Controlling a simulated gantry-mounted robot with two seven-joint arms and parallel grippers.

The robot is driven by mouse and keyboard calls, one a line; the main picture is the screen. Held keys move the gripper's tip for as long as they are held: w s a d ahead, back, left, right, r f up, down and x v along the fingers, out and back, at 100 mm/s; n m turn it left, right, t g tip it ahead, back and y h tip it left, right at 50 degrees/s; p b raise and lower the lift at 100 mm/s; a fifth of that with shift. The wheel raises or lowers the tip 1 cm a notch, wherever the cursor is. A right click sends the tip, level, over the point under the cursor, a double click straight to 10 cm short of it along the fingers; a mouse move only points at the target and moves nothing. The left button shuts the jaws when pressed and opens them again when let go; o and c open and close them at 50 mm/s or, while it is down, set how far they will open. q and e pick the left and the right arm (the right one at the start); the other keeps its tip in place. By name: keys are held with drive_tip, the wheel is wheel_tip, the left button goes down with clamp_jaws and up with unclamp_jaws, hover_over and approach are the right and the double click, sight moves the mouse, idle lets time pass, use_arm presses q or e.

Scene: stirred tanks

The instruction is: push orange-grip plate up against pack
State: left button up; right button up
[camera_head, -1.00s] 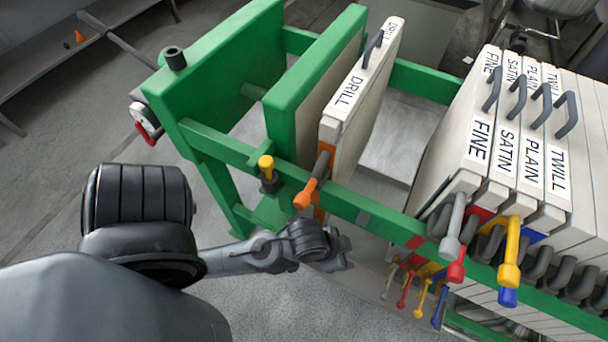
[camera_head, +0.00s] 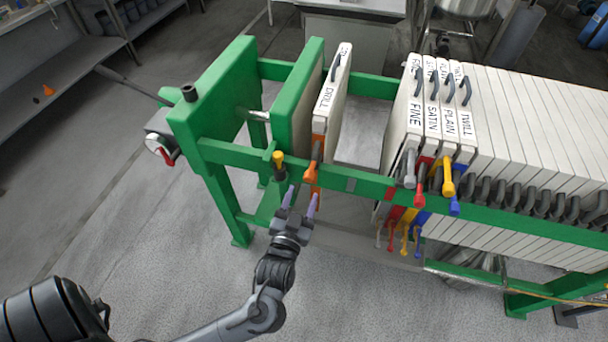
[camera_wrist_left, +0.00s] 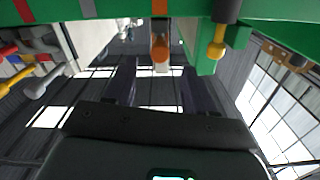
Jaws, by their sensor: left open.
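The orange-grip plate (camera_head: 333,95) is white and labelled DRILL. It stands upright in the green frame, beside the inner green plate, with a wide gap between it and the pack. Its orange grip (camera_head: 311,172) sticks out over the front rail and also shows in the left wrist view (camera_wrist_left: 160,47). The pack (camera_head: 540,120) stands to the right, its front plates labelled FINE, SATIN, PLAIN and TWILL. My left gripper (camera_head: 301,193) is open and empty, its fingers pointing up just below the orange grip. In the left wrist view the grip appears between the two fingers (camera_wrist_left: 158,85), apart from them.
The green front rail (camera_head: 350,184) runs above my left gripper. A yellow-topped peg (camera_head: 278,160) is at the rail left of the orange grip. Grey, red, yellow and blue handles (camera_head: 448,180) stick out at the pack.

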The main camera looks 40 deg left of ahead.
sight(307, 180)
use_arm(q)
drive_tip(key=b+x, duration=0.1)
drive_tip(key=x, duration=0.8)
clamp_jaws()
